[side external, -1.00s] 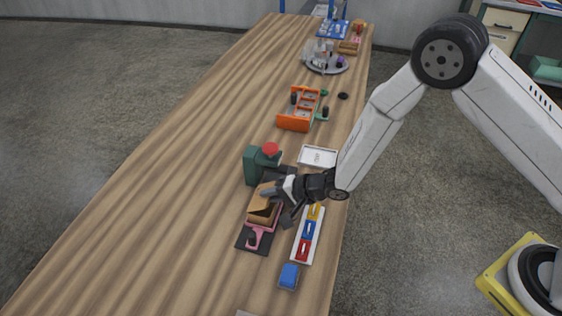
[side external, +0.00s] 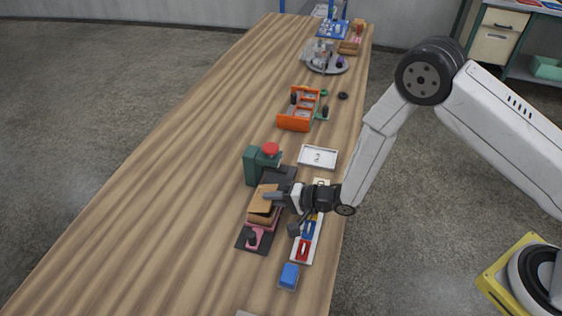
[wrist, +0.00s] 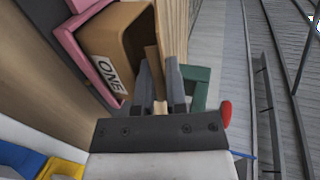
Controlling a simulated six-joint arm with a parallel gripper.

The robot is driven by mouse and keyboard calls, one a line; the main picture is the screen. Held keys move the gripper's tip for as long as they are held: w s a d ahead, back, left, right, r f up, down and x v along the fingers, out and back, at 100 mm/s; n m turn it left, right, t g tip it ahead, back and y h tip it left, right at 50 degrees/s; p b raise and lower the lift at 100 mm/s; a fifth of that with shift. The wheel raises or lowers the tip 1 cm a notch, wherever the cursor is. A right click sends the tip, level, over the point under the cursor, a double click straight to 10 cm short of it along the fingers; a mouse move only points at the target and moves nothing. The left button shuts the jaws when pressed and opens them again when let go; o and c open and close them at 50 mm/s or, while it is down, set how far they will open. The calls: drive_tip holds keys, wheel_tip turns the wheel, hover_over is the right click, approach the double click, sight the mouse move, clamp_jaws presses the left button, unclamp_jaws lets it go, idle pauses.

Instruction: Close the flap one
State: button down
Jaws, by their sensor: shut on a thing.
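The flap (side external: 264,198) is a thin tan wooden panel on a small brown box marked ONE (wrist: 112,72). The box sits in a pink frame (wrist: 75,45) on a dark mat, and in the side view the flap stands tilted up over it. My gripper (side external: 268,196) is at the flap from the right. In the wrist view my gripper (wrist: 158,72) has its two grey fingers on either side of the flap's edge (wrist: 153,65), shut on it. The box's opening shows beside the flap, with a dark inside.
A green block with a red button (side external: 268,150) stands just behind the box. A white tray with yellow, blue and red pieces (side external: 304,249) lies to the right, under my wrist. A blue block (side external: 289,275) is in front. The table's left side is clear.

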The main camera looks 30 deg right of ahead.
drive_tip(key=c, duration=0.8)
unclamp_jaws()
drive_tip(key=shift+r+g+h, duration=0.15)
drive_tip(key=shift+g+h, duration=0.15)
drive_tip(key=shift+w+a+r+g+h, duration=0.25)
drive_tip(key=shift+r+g+h, duration=0.2)
drive_tip(key=shift+g+h, duration=0.15)
drive_tip(key=shift+s+d+r+n+g+h, duration=0.65)
drive_tip(key=shift+s+d+r+n+h, duration=1.1)
drive_tip(key=shift+d, duration=1.95)
drive_tip(key=shift+s+d+r+n+g+h, duration=0.6)
drive_tip(key=shift+s+d+r+n+h, duration=0.35)
drive_tip(key=shift+s+d+r, duration=2.15)
drive_tip(key=shift+s+d+r+n+g+h, duration=0.65)
drive_tip(key=shift+s+d+r+n+h, duration=0.9)
drive_tip(key=shift+d, duration=2.7)
drive_tip(key=shift+w+r+m, duration=0.25)
drive_tip(key=shift+m, duration=0.1)
